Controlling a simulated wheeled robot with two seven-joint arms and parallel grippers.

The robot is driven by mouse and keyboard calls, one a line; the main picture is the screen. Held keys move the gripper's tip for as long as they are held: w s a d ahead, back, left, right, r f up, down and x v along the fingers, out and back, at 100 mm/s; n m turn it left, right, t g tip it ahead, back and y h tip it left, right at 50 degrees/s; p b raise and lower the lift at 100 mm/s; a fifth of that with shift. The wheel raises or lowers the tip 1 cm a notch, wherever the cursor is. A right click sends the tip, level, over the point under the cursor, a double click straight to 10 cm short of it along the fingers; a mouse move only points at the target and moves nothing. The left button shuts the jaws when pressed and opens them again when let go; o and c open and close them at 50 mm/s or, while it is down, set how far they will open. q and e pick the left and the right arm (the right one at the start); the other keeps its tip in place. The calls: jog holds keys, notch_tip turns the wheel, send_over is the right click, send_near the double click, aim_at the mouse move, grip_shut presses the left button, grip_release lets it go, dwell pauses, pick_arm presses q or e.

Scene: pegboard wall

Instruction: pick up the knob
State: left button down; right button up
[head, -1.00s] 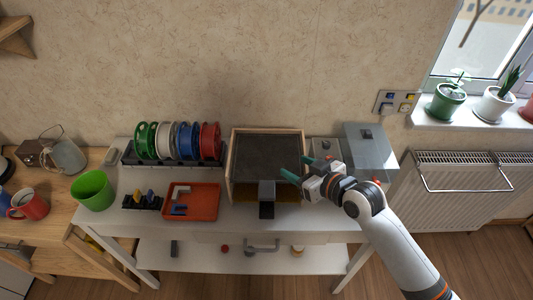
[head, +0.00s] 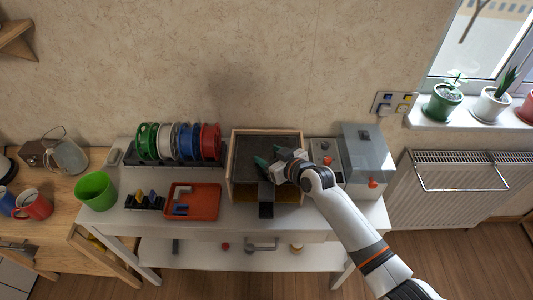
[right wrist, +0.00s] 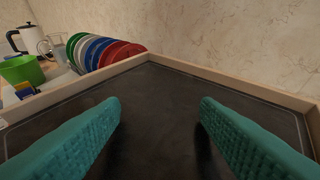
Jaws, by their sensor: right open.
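I cannot tell for certain which small part is the knob. A small red round piece (head: 225,246) is at the lower shelf. My right gripper (head: 269,157) is over the wooden-framed box (head: 232,165) with its dark plate. In the right wrist view its two teal fingers (right wrist: 158,112) are apart, with only the dark plate visible between them. My left gripper is out of view.
A red tray (head: 208,212) with small parts, a spool rack (head: 160,158) with coloured spools and a green cup (head: 95,191) stand left of the box. The grey machine (head: 366,155) stands to its right. The table's front strip is mostly clear.

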jog(key=c, duration=1.1)
jog(key=shift+o, duration=0.2)
